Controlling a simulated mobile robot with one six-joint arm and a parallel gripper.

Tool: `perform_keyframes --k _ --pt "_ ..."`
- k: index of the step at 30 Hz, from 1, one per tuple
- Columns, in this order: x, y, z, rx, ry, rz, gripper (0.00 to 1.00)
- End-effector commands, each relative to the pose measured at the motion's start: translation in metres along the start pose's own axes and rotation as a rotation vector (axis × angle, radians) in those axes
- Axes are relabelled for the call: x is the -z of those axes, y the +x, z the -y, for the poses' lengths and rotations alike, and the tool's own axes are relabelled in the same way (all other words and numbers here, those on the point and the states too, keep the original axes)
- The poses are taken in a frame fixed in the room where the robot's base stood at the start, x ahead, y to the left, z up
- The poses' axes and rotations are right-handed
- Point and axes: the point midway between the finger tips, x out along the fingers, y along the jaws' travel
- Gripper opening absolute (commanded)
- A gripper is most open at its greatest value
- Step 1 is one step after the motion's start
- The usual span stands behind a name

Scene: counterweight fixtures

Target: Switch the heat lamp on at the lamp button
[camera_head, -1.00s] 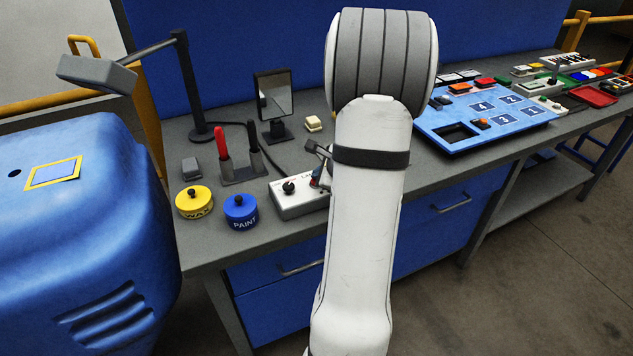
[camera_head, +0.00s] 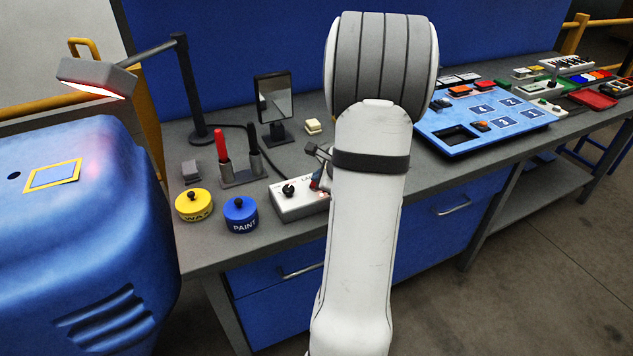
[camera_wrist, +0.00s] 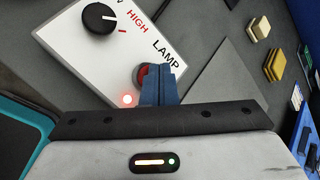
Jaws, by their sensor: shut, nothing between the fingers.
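The heat lamp (camera_head: 98,78) on its dark stand at the left is lit, with a red-white glow on its underside. The lamp control box (camera_head: 299,203) is a pale box with a black knob (camera_head: 289,189) on the bench, partly hidden by my arm. In the wrist view the box (camera_wrist: 85,50) reads HIGH and LAMP, and a red indicator light (camera_wrist: 127,99) glows. The red lamp button (camera_wrist: 140,73) is partly hidden behind my blue fingertips. My gripper (camera_wrist: 160,80) is shut and empty, its tips at the button; whether they touch it I cannot tell.
A yellow WAX tin (camera_head: 194,206) and a blue PAINT tin (camera_head: 240,216) stand left of the box. A holder (camera_head: 241,178) with red and black handled tools and a mirror (camera_head: 274,98) stand behind. A blue numbered board (camera_head: 452,147) lies to the right.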

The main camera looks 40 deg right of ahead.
Motion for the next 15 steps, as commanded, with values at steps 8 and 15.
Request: perform_keyframes --k 8,15 --pt "-0.0052 -0.0068 0.0051 0.001 0.0 0.0 0.0" --pt "-0.0058 -0.0075 0.0056 0.001 0.0 0.0 0.0"
